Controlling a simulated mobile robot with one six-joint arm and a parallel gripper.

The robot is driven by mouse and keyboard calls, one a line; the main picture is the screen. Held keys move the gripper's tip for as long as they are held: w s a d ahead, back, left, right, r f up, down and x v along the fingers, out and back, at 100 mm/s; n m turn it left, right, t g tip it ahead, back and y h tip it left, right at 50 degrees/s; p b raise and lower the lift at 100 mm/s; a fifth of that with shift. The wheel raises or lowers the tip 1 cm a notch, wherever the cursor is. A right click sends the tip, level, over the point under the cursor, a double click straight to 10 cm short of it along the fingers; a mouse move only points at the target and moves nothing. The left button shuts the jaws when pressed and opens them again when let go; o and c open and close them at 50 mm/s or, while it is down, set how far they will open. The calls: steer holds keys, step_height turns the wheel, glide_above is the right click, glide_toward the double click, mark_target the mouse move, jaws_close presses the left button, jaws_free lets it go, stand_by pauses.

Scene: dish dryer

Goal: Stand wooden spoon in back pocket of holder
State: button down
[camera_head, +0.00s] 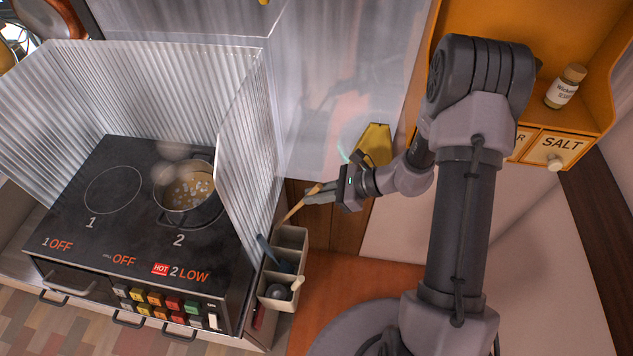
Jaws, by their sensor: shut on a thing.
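My gripper (308,195) is shut on the wooden spoon (297,207), a thin tan stick that slants down to the left from the fingers. The spoon's lower end is near the back end of the holder. I cannot tell whether it is inside the pocket or just above it. The holder (304,238) is a beige pocketed box fixed beside the stove's right side. Its back pocket lies just below the spoon. The spoon's other end is mostly hidden by my gripper.
A dark blue utensil (266,250) and a pale-handled utensil (297,284) stand in the holder. A ribbed clear splash guard (247,150) rises close left. A steaming pot (187,190) sits on the hot stove (110,215).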

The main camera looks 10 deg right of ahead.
step_height(320, 180, down, 17)
steer(key=b, duration=1)
steer(key=c, duration=1.4)
jaws_free()
steer(key=s+r+p, duration=0.1)
steer(key=s+p, duration=0.1)
steer(key=s, duration=0.3)
steer(key=s+d+r+p, duration=0.1)
steer(key=s+r+p, duration=0.1)
steer(key=s, duration=0.3)
steer(key=s+d+r+p, duration=0.1)
steer(key=s+r+p, duration=0.1)
steer(key=s, duration=0.4)
steer(key=shift+p, duration=0.45)
